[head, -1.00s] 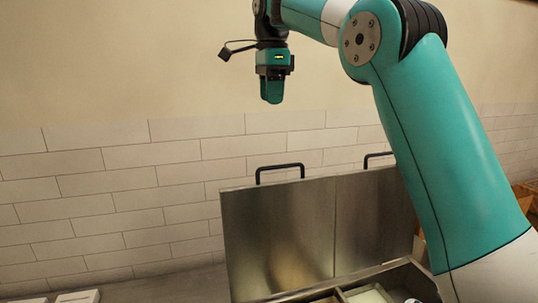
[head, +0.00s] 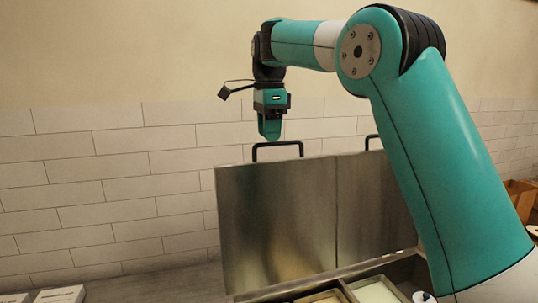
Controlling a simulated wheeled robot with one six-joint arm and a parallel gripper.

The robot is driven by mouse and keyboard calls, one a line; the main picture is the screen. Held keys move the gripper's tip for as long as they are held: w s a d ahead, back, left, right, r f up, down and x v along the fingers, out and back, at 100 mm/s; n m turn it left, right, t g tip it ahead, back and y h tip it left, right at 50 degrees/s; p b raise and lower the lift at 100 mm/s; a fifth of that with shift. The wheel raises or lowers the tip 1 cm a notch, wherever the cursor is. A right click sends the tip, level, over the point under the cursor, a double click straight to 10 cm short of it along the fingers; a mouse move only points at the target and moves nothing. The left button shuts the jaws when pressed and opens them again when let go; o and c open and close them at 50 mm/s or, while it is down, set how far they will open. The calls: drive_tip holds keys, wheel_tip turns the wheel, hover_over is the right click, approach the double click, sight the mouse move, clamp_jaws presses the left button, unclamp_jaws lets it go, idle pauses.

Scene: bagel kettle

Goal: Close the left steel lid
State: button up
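The left steel lid (head: 275,225) stands upright and open at the back of a steel bin unit in the head view. Its black handle (head: 277,146) sticks up from the top edge. My gripper (head: 269,134) points down just above and slightly left of the handle's middle. Whether it touches the handle cannot be told. Its fingers are seen edge-on, so their opening does not show. The right steel lid (head: 375,205) also stands upright beside it, with its handle (head: 371,139) partly behind my arm.
Below the lids are open compartments with pale contents (head: 375,293). White boxes (head: 62,295) lie on the counter at lower left. A cardboard box (head: 520,198) is at the far right. A tiled wall (head: 100,180) stands close behind the lids.

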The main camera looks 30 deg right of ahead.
drive_tip(key=shift+f+b, duration=0.55)
drive_tip(key=shift+f, duration=0.4)
clamp_jaws()
drive_tip(key=shift+a, duration=0.1)
